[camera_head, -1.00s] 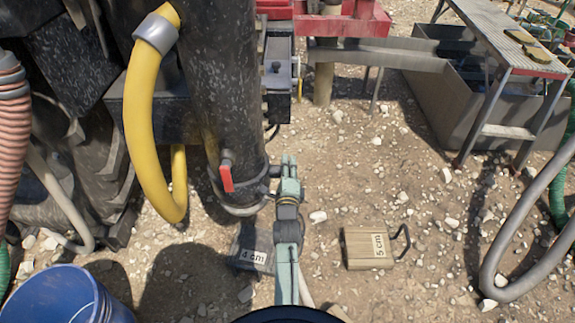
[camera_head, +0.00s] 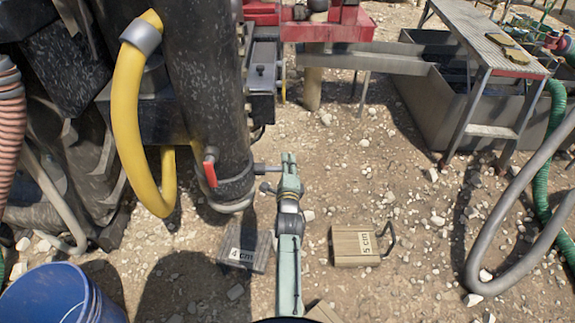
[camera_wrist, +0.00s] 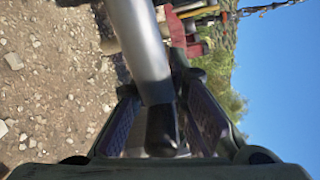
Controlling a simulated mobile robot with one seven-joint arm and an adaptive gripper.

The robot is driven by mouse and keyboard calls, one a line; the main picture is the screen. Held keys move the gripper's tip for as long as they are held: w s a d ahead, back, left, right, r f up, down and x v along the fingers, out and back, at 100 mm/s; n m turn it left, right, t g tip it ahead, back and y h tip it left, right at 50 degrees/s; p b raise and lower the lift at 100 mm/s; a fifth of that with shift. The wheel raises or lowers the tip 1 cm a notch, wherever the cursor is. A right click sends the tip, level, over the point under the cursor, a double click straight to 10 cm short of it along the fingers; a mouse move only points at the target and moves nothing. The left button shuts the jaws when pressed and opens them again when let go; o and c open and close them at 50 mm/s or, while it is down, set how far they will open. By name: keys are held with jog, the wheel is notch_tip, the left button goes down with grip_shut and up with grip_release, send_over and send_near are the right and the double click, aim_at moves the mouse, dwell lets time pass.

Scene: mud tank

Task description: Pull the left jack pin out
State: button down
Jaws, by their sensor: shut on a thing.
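A tall dark speckled jack column (camera_head: 205,90) stands left of centre in the head view. A thin grey jack pin (camera_head: 266,168) sticks out of its lower right side, level with my gripper. My gripper (camera_head: 289,165) is shut on the pin's outer end, a short way right of the column. In the wrist view the pin (camera_wrist: 139,45) is a grey rod with a black end, which lies between the two fingers of my gripper (camera_wrist: 165,118). Whether the pin's inner end is still in the column is not clear.
A blue bucket (camera_head: 50,295) stands at lower left. Ground to the right is mostly open.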

jog(key=shift+s+d, duration=0.15)
jog(key=shift+d, duration=0.15)
jog(key=c, duration=1.9)
grip_release()
jog(key=o, duration=0.3)
jog(key=shift+a, duration=0.1)
jog(key=s, duration=1.2)
